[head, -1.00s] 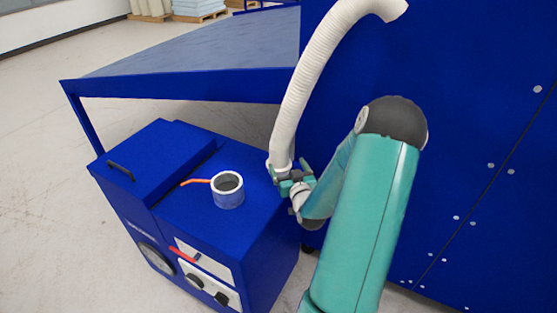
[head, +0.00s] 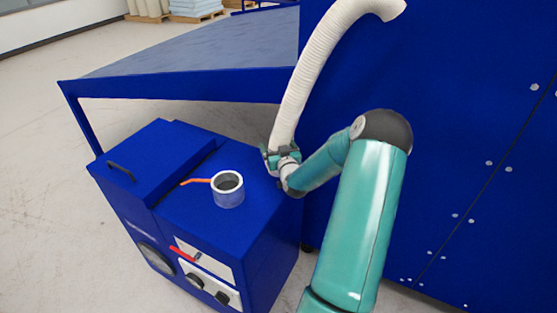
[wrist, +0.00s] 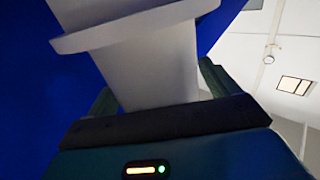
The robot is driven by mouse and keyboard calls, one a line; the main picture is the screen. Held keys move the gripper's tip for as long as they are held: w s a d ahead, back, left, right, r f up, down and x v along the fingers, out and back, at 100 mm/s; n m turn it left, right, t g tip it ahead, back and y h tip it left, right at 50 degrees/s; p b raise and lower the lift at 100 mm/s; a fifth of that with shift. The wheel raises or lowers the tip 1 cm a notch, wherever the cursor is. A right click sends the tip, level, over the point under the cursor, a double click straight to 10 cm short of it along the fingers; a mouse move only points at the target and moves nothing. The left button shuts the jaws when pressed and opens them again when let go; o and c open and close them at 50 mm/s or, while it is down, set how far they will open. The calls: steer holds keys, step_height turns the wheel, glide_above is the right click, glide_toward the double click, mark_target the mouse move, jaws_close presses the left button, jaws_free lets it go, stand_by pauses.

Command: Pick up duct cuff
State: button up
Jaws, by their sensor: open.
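The duct cuff (wrist: 135,27) is the pale flanged end of the white ribbed hose (head: 313,75), which hangs down beside the tall blue machine. My gripper (head: 280,155) is at the hose's lower end, in front of it in the head view. In the wrist view the jaws (wrist: 158,95) are open, with one dark finger on each side of the cuff's pale body. The wide rim lies beyond the fingertips. I cannot tell whether either finger touches the cuff. In the head view the gripper hides most of the cuff.
A blue cabinet (head: 180,222) stands below, with a grey metal collar (head: 228,192) and an orange-red handle (head: 196,181) on top. A large blue sloped table (head: 190,60) is behind it. The tall blue machine wall (head: 470,120) fills the right. Open floor lies at left.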

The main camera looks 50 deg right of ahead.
steer(key=shift+c, duration=0.2)
steer(key=c, duration=1.1)
steer(key=shift+r, duration=0.15)
steer(key=shift+c, duration=0.2)
